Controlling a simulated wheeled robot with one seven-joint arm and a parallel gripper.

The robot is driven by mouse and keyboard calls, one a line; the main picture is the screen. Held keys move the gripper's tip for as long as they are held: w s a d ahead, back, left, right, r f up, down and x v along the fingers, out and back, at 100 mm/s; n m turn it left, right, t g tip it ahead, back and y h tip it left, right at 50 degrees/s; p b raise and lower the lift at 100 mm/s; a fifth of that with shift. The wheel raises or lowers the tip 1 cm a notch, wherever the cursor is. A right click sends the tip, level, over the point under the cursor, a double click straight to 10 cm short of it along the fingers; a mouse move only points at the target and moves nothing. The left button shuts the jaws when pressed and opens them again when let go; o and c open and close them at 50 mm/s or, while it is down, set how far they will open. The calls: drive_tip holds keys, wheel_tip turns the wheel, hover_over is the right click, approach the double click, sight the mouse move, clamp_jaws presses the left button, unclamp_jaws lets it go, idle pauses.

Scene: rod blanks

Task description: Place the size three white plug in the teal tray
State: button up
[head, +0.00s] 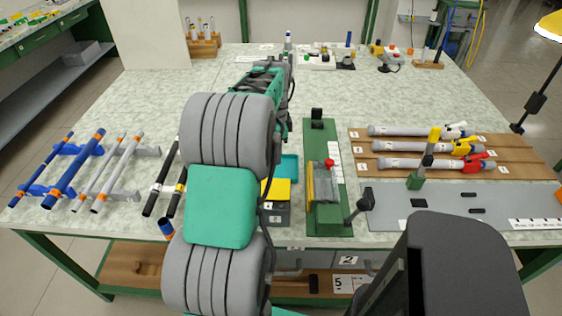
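The teal tray (290,167) lies in the middle of the table, just right of my arm, which hides its left part. My arm reaches away over the table, and its far end, with my gripper (288,57), is near the back edge. The fingers are too small and covered to tell whether they are open or hold something. A pale board (318,61) with several small coloured pieces stands just right of it. I cannot make out a white plug or its size number there.
A green clamp fixture (322,215) stands beside a yellow-topped box (277,189). Pipes with coloured valves lie on a wooden board (510,152) at right. Rods rest on racks (147,152) at left. A wooden tool holder (203,48) is at back left.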

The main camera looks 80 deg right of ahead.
sight(281, 169)
drive_tip(key=d+f, duration=0.3)
drive_tip(key=shift+s+f, duration=0.3)
drive_tip(key=shift+s, duration=0.05)
wheel_tip(281, 169, down, 3)
drive_tip(key=shift+r, duration=0.15)
drive_tip(key=shift+f, duration=0.4)
drive_tip(key=o, duration=1)
